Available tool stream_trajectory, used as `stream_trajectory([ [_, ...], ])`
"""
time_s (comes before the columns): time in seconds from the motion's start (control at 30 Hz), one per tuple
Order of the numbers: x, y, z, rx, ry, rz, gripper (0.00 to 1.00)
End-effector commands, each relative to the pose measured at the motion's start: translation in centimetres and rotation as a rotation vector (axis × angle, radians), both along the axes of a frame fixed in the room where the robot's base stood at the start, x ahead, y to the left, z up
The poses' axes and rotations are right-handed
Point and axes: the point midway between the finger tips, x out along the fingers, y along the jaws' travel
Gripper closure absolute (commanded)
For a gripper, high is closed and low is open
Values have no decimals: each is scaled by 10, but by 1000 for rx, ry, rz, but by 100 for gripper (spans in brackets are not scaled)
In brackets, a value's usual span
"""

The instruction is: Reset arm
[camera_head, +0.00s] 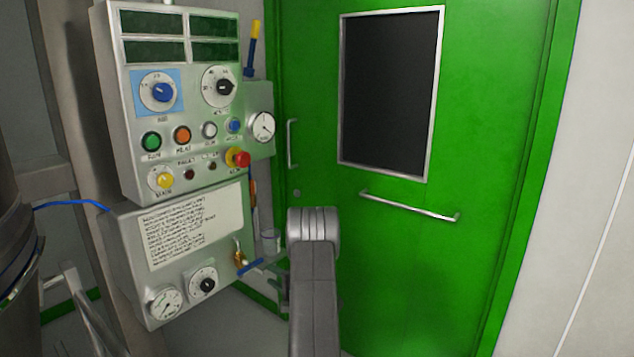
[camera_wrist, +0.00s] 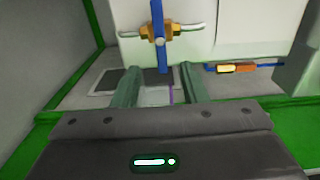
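My arm rises at the bottom middle of the head view, in front of the green door (camera_head: 400,250). My gripper is mostly hidden there behind the arm. In the wrist view my gripper (camera_wrist: 160,75) has its two grey-green fingers well apart, with nothing held between them. A brass valve with a blue handle (camera_wrist: 157,14) stands on a pale box face just beyond the fingertips. The handle's lower end shows in line with the gap; I cannot tell how near it is. The brass valve (camera_head: 239,258) also shows in the head view, left of my arm.
A grey control panel (camera_head: 222,131) with knobs, buttons and gauges stands left of my arm, above a lower box (camera_head: 133,285). The door has a push bar (camera_head: 410,206). A steel vessel (camera_head: 12,240) is at the far left. A white wall (camera_head: 590,200) is at right.

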Motion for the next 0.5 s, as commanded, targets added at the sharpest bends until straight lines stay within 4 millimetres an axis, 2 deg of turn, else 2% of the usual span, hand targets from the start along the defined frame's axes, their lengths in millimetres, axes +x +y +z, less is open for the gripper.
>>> stream_trajectory([
  [0.2, -27, -36, 1, 1, 1, -4, 61],
  [0.3, -11, -10, 0, 0, -4, 6, 61],
  [0.5, 14, 21, 0, 1, -4, 4, 61],
])
